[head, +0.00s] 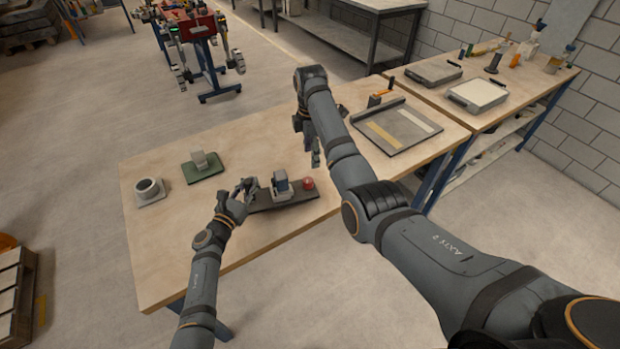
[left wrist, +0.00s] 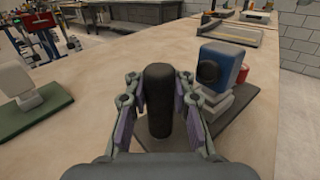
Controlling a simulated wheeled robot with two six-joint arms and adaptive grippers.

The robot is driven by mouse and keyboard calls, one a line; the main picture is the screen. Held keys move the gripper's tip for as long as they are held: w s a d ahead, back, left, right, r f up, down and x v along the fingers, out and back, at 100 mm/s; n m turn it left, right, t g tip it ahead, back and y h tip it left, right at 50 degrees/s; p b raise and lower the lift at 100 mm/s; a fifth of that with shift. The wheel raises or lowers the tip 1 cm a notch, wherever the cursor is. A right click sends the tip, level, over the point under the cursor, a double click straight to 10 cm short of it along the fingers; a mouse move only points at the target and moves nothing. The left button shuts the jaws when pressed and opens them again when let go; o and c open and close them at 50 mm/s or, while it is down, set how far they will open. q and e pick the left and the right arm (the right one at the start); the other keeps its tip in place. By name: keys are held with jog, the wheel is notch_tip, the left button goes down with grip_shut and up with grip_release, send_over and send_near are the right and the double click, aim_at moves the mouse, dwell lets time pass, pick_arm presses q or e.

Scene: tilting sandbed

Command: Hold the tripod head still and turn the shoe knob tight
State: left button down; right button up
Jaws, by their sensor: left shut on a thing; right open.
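The tripod head (head: 282,183) is a blue and grey block on a dark base plate (head: 297,198) near the table's front edge. In the left wrist view the blue block (left wrist: 228,62) has a round black knob (left wrist: 208,72) on its side. A red knob-like part (head: 308,183) sits at its right; I cannot tell which is the shoe knob. My left gripper (head: 250,187) is shut on an upright black handle (left wrist: 158,100) at the plate's left end. My right gripper (head: 315,152) is open and empty, behind and right of the tripod head.
A green plate with a grey block (head: 203,166) and a white base with a ring (head: 149,190) stand to the left. The wooden table (head: 225,225) is bare in front. My right forearm crosses above the table's right side.

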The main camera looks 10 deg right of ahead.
aim_at(310, 181)
notch_tip(310, 181, down, 11)
jog(key=shift+w+a+f, duration=0.1)
jog(key=shift+a+f, duration=0.05)
jog(key=shift+f, duration=0.05)
dwell(0.4)
jog(key=c, duration=1.2)
